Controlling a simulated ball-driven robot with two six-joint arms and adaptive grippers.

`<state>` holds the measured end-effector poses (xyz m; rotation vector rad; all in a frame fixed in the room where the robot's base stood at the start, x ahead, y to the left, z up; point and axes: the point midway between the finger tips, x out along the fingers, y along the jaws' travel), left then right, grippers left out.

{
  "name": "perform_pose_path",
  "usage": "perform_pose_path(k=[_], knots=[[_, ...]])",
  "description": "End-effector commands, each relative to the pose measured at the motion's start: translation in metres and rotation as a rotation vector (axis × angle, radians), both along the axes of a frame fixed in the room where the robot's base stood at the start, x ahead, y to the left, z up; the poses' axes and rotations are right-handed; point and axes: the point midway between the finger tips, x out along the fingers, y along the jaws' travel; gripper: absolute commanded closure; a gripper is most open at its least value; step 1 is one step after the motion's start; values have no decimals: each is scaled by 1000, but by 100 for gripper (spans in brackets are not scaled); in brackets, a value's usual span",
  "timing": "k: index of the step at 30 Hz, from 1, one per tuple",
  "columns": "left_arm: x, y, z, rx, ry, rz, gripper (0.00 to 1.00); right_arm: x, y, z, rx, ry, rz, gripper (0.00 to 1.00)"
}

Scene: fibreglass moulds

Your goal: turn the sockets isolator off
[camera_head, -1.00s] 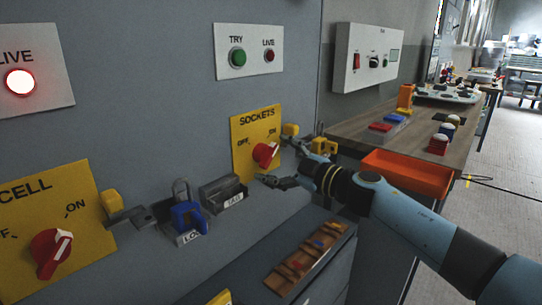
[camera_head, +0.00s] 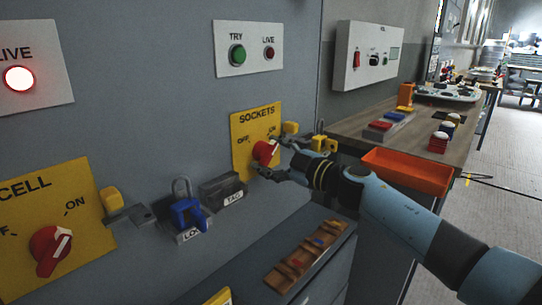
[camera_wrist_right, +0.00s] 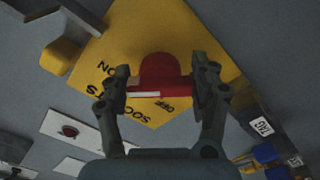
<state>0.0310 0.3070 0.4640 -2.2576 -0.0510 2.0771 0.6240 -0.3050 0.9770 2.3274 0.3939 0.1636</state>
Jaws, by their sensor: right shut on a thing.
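The sockets isolator is a yellow plate (camera_head: 245,160) marked SOCKETS, OFF and ON, on the grey cabinet wall. Its red knob (camera_head: 265,152) has a white stripe, which points up toward ON in the head view. My right gripper (camera_head: 262,160) is at the knob, with a finger on either side. In the right wrist view the red knob (camera_wrist_right: 160,75) sits between the fingertips of my right gripper (camera_wrist_right: 162,92), which is shut on it. The white stripe shows on the knob's near side there. My left gripper is in no view.
A CELL isolator (camera_head: 50,215) with a red knob is at lower left. A blue padlock (camera_head: 187,213) and a TAG holder (camera_head: 225,192) stick out left of my right gripper. A wooden rack (camera_head: 305,258) lies below; an orange tray (camera_head: 405,172) is right.

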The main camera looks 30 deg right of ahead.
Motion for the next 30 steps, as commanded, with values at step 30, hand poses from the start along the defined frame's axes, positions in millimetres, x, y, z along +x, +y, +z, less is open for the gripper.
perform_pose_path(k=[30], knots=[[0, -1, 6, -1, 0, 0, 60, 0, -2, 2, -666, -229, 1, 71]])
